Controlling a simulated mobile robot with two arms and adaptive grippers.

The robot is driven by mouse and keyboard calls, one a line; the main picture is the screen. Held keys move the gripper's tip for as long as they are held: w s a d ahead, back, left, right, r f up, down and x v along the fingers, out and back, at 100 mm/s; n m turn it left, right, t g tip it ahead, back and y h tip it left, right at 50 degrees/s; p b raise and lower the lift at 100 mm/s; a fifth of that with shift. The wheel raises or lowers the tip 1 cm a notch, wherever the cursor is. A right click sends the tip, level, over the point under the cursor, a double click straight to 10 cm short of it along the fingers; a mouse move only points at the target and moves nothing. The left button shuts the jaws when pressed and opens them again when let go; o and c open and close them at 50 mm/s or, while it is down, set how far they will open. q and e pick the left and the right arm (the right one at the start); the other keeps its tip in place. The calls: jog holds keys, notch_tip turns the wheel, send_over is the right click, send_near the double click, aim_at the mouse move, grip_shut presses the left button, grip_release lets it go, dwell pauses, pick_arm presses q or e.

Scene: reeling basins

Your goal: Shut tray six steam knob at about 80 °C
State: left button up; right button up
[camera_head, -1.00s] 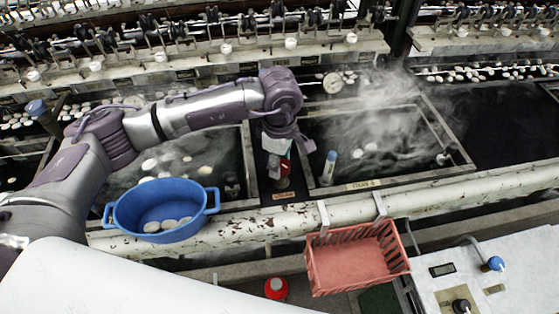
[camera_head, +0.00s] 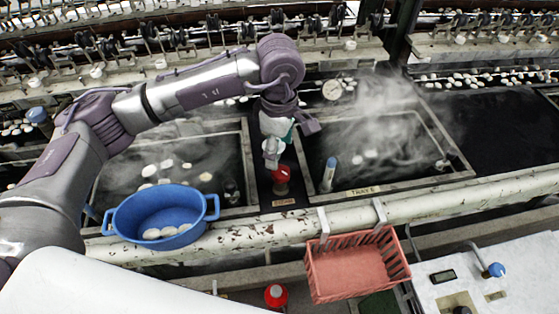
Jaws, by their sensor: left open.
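A red steam knob (camera_head: 281,174) stands on the divider between two basins, above a small label plate reading something like STEAM. The basin on its right bears the plate TRAY 6 (camera_head: 362,190), and steam rises from its water. A round dial thermometer (camera_head: 332,88) sits at that basin's back edge; its reading is too small to tell. My left gripper (camera_head: 272,160) points down just above and behind the knob. It is open and appears apart from the knob. My right gripper is not in view.
A blue tub (camera_head: 160,217) with cocoons stands at the front left. A red basket (camera_head: 357,267) hangs from the worn white pipe (camera_head: 285,228). A blue-topped thermometer-like stick (camera_head: 329,172) leans in tray six. A second red knob (camera_head: 276,294) is low in front.

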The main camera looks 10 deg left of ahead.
pick_arm(q)
jog(key=shift+r, duration=2.3)
dwell(5.7)
